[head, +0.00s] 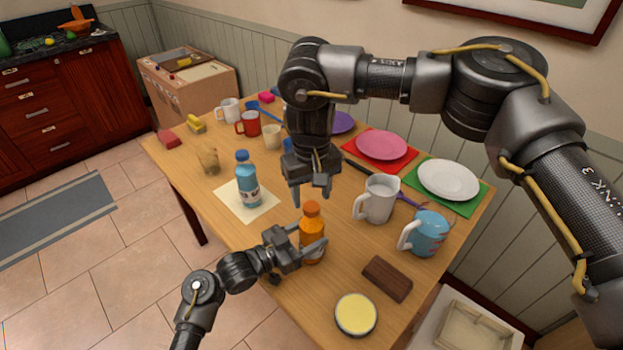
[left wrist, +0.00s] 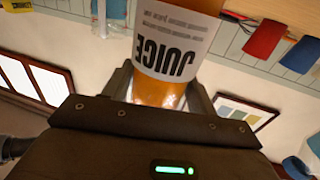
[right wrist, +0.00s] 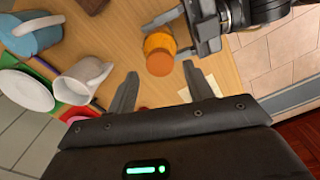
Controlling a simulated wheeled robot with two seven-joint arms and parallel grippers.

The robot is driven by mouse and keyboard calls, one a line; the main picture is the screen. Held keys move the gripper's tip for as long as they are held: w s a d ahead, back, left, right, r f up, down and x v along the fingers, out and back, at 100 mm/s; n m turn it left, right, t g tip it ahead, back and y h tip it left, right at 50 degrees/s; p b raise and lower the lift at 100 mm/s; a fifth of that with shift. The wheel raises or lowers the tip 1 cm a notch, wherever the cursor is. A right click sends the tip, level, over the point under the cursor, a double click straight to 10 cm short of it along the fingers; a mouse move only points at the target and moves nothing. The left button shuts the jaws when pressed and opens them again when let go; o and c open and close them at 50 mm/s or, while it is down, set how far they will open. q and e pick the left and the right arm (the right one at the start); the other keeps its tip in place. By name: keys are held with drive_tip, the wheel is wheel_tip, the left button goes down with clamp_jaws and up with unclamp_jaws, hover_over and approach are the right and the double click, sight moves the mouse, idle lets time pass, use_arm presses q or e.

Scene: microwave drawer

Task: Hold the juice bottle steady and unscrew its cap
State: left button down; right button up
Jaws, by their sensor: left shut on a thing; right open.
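The orange juice bottle (head: 312,240) stands upright on the wooden table near its front edge, with its orange cap (head: 312,209) on top. My left gripper (head: 314,250) is shut on the bottle's body from the left. In the left wrist view the bottle's white JUICE label (left wrist: 175,42) shows between the fingers. My right gripper (head: 311,190) is open and empty, pointing down above the table, a little behind the bottle and higher than it. In the right wrist view the cap (right wrist: 159,62) lies beyond the open fingers, apart from them.
A blue bottle (head: 247,182) stands on a pale mat to the left. A white mug (head: 378,199) and a blue patterned mug (head: 427,235) stand to the right. A brown block (head: 387,279) and a yellow-topped round tin (head: 356,314) lie near the front right.

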sight(311, 209)
drive_tip(key=shift+f, duration=1.5)
